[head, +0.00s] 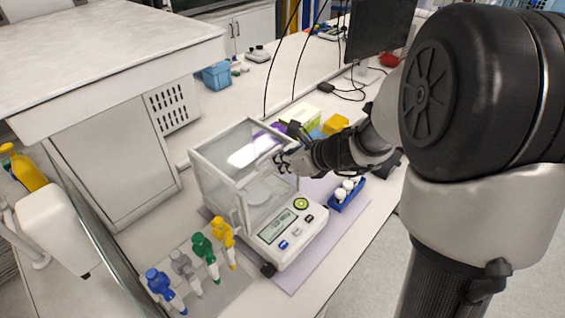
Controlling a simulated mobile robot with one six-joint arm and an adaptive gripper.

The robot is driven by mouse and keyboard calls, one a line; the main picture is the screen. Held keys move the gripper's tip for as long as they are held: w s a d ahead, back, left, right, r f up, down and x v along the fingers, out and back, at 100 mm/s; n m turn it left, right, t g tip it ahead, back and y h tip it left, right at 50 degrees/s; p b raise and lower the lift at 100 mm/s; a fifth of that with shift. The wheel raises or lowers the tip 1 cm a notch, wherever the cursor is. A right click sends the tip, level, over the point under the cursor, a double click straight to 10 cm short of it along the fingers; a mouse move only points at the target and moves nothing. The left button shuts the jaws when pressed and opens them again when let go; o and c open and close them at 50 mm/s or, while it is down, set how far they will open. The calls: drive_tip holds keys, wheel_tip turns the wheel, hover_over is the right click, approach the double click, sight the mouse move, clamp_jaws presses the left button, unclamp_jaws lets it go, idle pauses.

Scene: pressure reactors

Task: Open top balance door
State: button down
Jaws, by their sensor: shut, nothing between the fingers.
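The balance (292,232) stands on a purple mat on the bench, with a clear glass draft shield and a front panel with a display and buttons. Its top door (243,142) is the glass pane on top of the shield; a bright reflection lies on it, and I cannot tell whether it is slid at all. A round pan shows dimly inside the chamber. My gripper (281,161) is shut and empty at the right front edge of the balance top, by the door's edge. I cannot tell whether it touches the door.
A blue rack with white-capped vials (347,193) is to the right. Yellow and green boxes (335,124) and a monitor (379,30) are behind. A blue bin (216,75) sits farther back.

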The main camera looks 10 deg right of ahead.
drive_tip(key=p, duration=0.2)
approach(235, 140)
drive_tip(key=x, duration=0.5)
drive_tip(key=shift+w+a, duration=0.1)
drive_tip(key=shift+a, duration=0.15)
drive_tip(key=shift+d+f, duration=0.1)
